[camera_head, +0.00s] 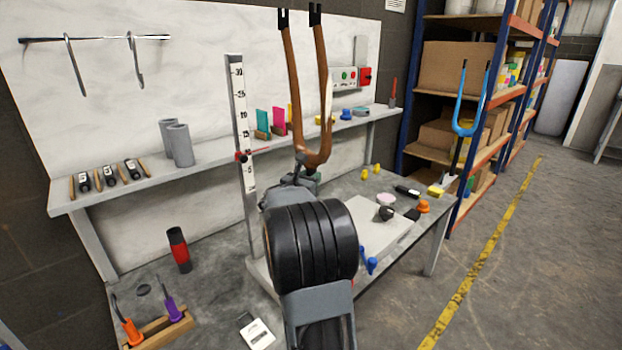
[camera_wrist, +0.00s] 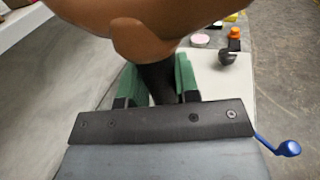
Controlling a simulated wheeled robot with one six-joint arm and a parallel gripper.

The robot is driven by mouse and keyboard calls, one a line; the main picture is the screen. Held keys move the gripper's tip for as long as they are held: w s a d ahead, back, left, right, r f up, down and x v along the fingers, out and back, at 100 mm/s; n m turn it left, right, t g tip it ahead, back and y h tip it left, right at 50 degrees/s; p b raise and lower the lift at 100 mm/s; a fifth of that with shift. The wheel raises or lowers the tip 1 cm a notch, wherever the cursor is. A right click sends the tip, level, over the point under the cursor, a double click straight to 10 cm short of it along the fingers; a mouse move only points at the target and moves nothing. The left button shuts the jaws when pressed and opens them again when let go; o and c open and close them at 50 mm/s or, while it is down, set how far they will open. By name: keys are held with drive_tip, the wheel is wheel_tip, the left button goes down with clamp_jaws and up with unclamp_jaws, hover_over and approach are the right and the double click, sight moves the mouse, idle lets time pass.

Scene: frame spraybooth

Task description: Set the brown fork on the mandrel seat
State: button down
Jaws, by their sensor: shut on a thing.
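The brown fork (camera_head: 318,130) is upright, its crown low and its two legs pointing up with black tips. My gripper (camera_head: 309,178) is shut on its dark stem below the crown. In the wrist view the brown crown (camera_wrist: 150,30) fills the top, and the green jaw pads of my gripper (camera_wrist: 158,82) close around the stem from both sides. The stem's lower end is hidden. I cannot pick out the mandrel seat for certain; a small dark rounded piece (camera_head: 386,212) stands on a pale board (camera_head: 365,228) right of my arm, apart from the fork.
A tall height scale (camera_head: 240,130) stands just left of the fork. A blue fork (camera_head: 468,125) stands upright by the shelving at right. The back shelf (camera_head: 215,160) carries grey cylinders and coloured pieces. A blue-handled part (camera_head: 369,262) sits at the bench's front edge. Floor at right is clear.

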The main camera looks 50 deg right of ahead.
drive_tip(key=shift+f+b, duration=1.55)
drive_tip(key=shift+f, duration=0.15)
drive_tip(key=c, duration=1.1)
unclamp_jaws()
drive_tip(key=o, duration=0.3)
drive_tip(key=shift+f, duration=0.1)
drive_tip(key=p+v, duration=0.2)
drive_tip(key=v, duration=1.1)
drive_tip(key=shift+s+a, duration=0.25)
drive_tip(key=shift+a, duration=0.1)
drive_tip(key=shift+r, duration=0.25)
